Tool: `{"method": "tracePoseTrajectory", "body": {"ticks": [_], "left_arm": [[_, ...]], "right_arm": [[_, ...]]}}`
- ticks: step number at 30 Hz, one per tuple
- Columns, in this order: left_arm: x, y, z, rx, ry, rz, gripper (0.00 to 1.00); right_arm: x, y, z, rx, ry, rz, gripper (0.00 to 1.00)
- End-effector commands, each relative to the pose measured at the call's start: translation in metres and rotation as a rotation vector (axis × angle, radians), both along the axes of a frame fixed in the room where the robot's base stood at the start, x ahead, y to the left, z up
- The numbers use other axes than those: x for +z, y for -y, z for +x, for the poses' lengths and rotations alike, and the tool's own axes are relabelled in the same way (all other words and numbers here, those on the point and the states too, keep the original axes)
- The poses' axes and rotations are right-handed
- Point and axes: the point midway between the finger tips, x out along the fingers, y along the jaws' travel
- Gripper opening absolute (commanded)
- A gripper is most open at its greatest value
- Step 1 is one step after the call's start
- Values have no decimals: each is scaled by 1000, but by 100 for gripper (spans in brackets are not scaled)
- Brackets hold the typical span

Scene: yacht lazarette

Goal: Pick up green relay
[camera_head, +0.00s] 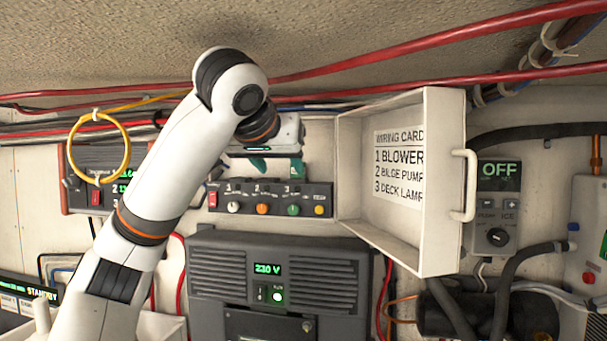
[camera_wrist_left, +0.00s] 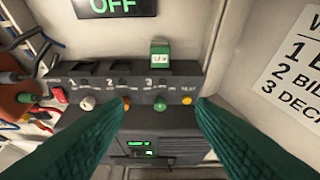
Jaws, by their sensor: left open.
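The green relay (camera_wrist_left: 160,54) stands upright at position 3 of the dark switch panel (camera_wrist_left: 75,68), with a pale label on its face. My left gripper (camera_wrist_left: 160,108) is open, with its two dark green fingers spread apart in the left wrist view. The relay shows between and beyond the fingertips, and nothing is held. In the head view my left gripper (camera_head: 277,165) is just above the switch panel (camera_head: 325,190). Green shapes show under it there, and I cannot clearly tell finger from relay. My right gripper is not in view.
An open pale cover door (camera_head: 351,150) with a wiring card (camera_head: 397,160) stands right of the panel. A grey 230 V unit (camera_head: 350,262) is below. Red cables (camera_head: 420,45) run overhead. A yellow ring (camera_head: 128,150) hangs at left. Coloured knobs (camera_wrist_left: 160,104) line the panel front.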

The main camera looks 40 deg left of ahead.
Motion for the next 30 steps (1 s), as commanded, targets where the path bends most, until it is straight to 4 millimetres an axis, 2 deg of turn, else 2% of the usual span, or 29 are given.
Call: {"method": "tracePoseTrajectory", "body": {"ticks": [12,25,30], "left_arm": [[1,-18,39,-5,0,1,51],[1,-38,71,0,-1,-2,51],[4,-52,94,0,-5,-1,51]], "right_arm": [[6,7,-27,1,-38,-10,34],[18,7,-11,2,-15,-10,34],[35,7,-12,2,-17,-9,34]]}}
